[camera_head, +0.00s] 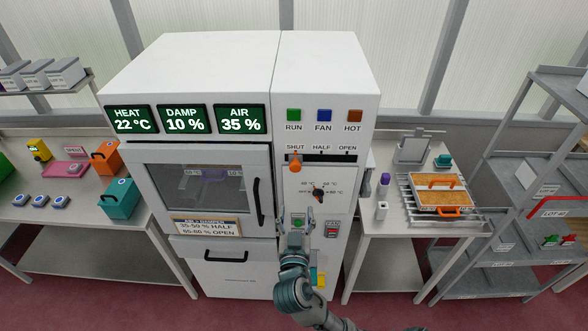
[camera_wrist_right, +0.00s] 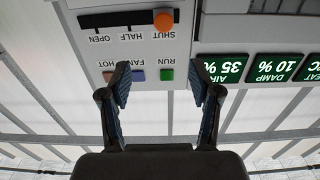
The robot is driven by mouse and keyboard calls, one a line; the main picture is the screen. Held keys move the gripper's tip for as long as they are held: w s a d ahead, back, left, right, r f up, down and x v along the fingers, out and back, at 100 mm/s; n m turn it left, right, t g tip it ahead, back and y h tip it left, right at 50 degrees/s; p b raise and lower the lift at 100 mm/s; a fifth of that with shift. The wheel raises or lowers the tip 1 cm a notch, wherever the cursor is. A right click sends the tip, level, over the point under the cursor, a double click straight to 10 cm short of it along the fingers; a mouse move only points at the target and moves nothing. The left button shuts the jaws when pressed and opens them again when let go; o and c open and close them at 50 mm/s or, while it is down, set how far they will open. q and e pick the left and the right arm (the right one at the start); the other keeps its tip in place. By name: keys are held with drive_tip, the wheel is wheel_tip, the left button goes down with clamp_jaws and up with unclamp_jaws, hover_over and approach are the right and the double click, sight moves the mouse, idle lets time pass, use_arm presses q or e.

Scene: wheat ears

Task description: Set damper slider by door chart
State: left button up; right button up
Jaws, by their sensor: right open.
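The damper slider's orange knob (camera_head: 295,164) sits at the left end of its dark slot, under SHUT; HALF and OPEN lie to its right. The wrist view, upside down, also shows the knob (camera_wrist_right: 163,20). The door chart (camera_head: 208,227) reads AIR > DAMPER, with 35-50 % HALF legible and a second line ending in OPEN. The AIR display (camera_head: 239,119) shows 35 %. My right gripper (camera_head: 296,216) is in front of the panel, below the knob in the head view. In the wrist view its fingers (camera_wrist_right: 162,78) are apart and empty. My left gripper is out of view.
RUN, FAN and HOT buttons (camera_head: 324,115) are above the slot. A black dial (camera_head: 319,195) and a red switch (camera_head: 331,230) are below it. The door handle (camera_head: 257,202) sticks out left of the panel. Tables stand on both sides.

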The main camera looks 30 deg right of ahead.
drive_tip(key=w+b, duration=0.2)
drive_tip(key=b, duration=0.2)
approach(296, 168)
drive_tip(key=x, duration=0.8)
drive_tip(key=shift+d, duration=0.2)
drive_tip(key=shift+w+d, duration=0.1)
drive_tip(key=shift+w, duration=0.3)
drive_tip(key=shift+a, duration=0.2)
drive_tip(key=shift+a, duration=0.1)
drive_tip(key=c, duration=1.1)
drive_tip(key=shift+s, duration=0.1)
clamp_jaws()
